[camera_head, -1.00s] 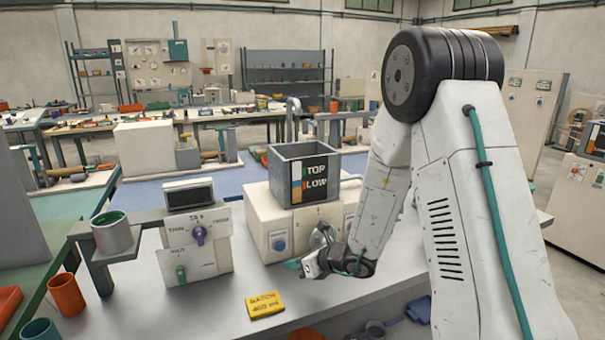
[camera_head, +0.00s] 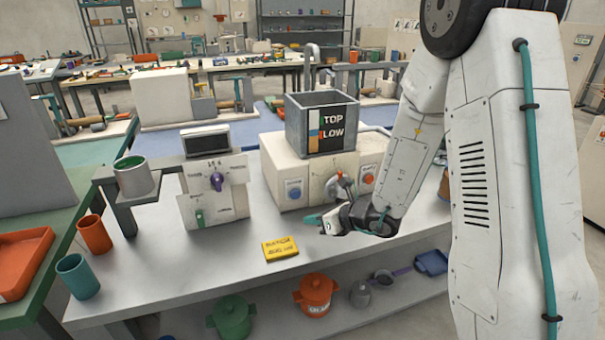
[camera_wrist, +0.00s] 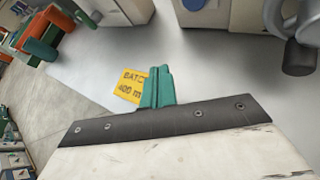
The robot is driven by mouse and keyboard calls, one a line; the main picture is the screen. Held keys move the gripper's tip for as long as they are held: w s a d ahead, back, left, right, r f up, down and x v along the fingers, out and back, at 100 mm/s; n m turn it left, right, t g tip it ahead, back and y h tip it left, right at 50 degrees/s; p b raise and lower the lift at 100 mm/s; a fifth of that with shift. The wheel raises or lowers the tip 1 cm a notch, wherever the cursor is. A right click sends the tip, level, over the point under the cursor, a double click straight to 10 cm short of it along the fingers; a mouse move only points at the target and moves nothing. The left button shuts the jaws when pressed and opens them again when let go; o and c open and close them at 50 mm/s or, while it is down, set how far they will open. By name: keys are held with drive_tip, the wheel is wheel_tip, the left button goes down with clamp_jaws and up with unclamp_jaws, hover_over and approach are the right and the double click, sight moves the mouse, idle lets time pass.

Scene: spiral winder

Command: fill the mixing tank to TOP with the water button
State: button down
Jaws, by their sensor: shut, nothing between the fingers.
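The mixing tank (camera_head: 303,122) is a grey open box with a TOP and LOW label (camera_head: 334,127) and a coloured gauge strip (camera_head: 314,130) on its front. It stands on a cream machine base (camera_head: 270,160). The liquid level inside cannot be made out. A round blue button (camera_head: 293,188) is on the base's front left; it shows at the top edge of the wrist view (camera_wrist: 194,4). My gripper (camera_head: 313,219) has its teal fingers together and empty, in front of and below the blue button, apart from it. The fingers also show in the wrist view (camera_wrist: 158,88).
A grey knob (camera_head: 335,187) juts from the base, with a red button (camera_head: 368,179) to its right. A yellow batch card (camera_head: 280,249) lies on the bench. A dial unit (camera_head: 214,192) and green-filled cup (camera_head: 134,176) stand left. Pots (camera_head: 316,294) sit on the shelf below.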

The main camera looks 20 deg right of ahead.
idle(0.3)
approach(292, 199)
drive_tip(key=shift+s+a+f+x, duration=0.1)
drive_tip(key=shift+s+x, duration=0.05)
drive_tip(key=shift+x, duration=0.7)
drive_tip(key=shift+s+a+f+x, duration=0.1)
drive_tip(key=shift+x, duration=0.7)
drive_tip(key=shift+s+a+f+x, duration=0.1)
drive_tip(key=shift+s+x, duration=0.05)
drive_tip(key=shift+x, duration=0.7)
drive_tip(key=shift+w, duration=0.1)
drive_tip(key=shift+w, duration=0.35)
drive_tip(key=shift+w+r, duration=0.1)
drive_tip(key=shift+w, duration=0.3)
idle(4.0)
